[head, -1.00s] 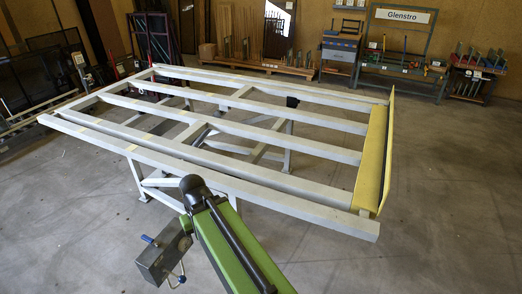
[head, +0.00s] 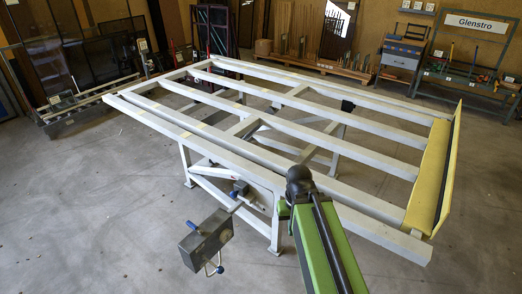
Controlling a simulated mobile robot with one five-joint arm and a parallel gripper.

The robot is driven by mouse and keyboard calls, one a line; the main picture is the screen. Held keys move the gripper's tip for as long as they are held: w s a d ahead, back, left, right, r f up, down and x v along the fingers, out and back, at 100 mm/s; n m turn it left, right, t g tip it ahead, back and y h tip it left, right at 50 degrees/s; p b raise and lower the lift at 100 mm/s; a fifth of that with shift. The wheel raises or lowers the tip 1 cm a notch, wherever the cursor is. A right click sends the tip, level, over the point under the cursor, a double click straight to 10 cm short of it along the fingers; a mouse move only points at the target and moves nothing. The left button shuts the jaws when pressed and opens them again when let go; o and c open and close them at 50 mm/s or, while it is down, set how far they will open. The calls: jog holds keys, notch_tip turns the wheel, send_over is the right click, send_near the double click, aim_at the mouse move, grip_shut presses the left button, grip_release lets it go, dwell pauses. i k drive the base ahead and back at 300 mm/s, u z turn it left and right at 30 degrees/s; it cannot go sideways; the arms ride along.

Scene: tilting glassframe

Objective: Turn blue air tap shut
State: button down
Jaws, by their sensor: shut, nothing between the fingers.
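A dark grey box (head: 207,240) stands out from the near side of the frame, left of my arm. A blue-ended lever (head: 192,225) shows at its upper left. A smaller dark fitting (head: 240,187) with a bit of blue is behind the box, near the frame leg. I cannot tell which blue part is the air tap, or whether it is open or shut. My green arm with its black joint reaches up from the bottom, right of the box. I cannot make out my gripper.
The pale tilting glass frame (head: 345,205) fills the middle, its long beams just beyond my arm. A yellow ledge (head: 430,178) runs along its right end. Racks and a workbench (head: 470,85) line the back. Grey floor is clear at the left.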

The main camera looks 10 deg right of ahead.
aim_at(189, 223)
jog(key=z, duration=0.05)
jog(key=k, duration=1.15)
jog(key=u, duration=0.75)
jog(key=i, duration=1.25)
jog(key=z, duration=0.1)
